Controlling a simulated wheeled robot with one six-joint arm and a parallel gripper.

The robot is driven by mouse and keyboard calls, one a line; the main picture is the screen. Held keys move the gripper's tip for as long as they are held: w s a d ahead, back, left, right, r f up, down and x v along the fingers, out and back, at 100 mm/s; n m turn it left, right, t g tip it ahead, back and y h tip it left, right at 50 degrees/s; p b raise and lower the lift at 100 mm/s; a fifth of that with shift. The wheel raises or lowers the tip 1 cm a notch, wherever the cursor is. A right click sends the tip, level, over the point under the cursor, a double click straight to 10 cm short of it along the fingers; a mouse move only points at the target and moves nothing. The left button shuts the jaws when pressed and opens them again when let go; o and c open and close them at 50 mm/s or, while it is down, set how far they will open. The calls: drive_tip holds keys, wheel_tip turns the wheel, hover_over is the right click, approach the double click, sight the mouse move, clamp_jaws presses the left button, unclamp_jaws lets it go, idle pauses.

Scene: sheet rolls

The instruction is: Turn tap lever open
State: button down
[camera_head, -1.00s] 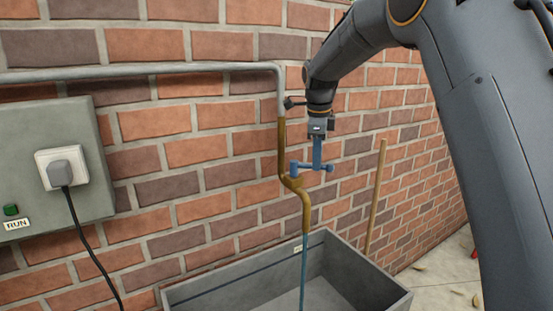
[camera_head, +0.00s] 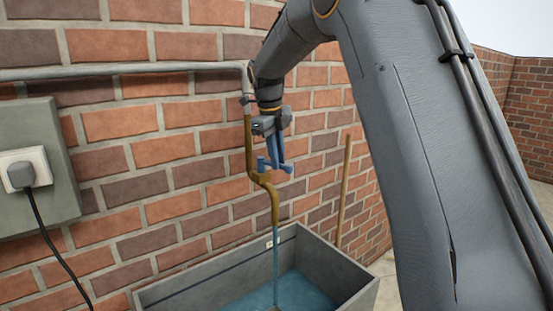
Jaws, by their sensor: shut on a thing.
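The brass tap pipe (camera_head: 250,150) comes down the brick wall and bends to a spout (camera_head: 275,205). The blue tap lever (camera_head: 288,169) sits beside its bend, partly hidden by my gripper (camera_head: 279,163). My gripper reaches down from above and is shut on the lever. A blue-green stream of water (camera_head: 276,255) runs from the spout into the grey trough (camera_head: 325,258) below. Water (camera_head: 300,288) covers the trough floor.
A grey wall box (camera_head: 52,130) with a plugged-in black cord (camera_head: 45,235) is at the left. A grey pipe (camera_head: 130,69) runs along the wall. A wooden pole (camera_head: 344,185) leans by the trough.

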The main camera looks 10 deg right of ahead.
idle(0.3)
drive_tip(key=c, duration=1.7)
unclamp_jaws()
drive_tip(key=shift+c, duration=0.2)
wheel_tip(320, 180, up, 8)
drive_tip(key=a+b, duration=0.1)
drive_tip(key=b, duration=0.1)
drive_tip(key=shift+s+f, duration=0.15)
drive_tip(key=shift+s, duration=0.3)
drive_tip(key=shift+s, duration=0.1)
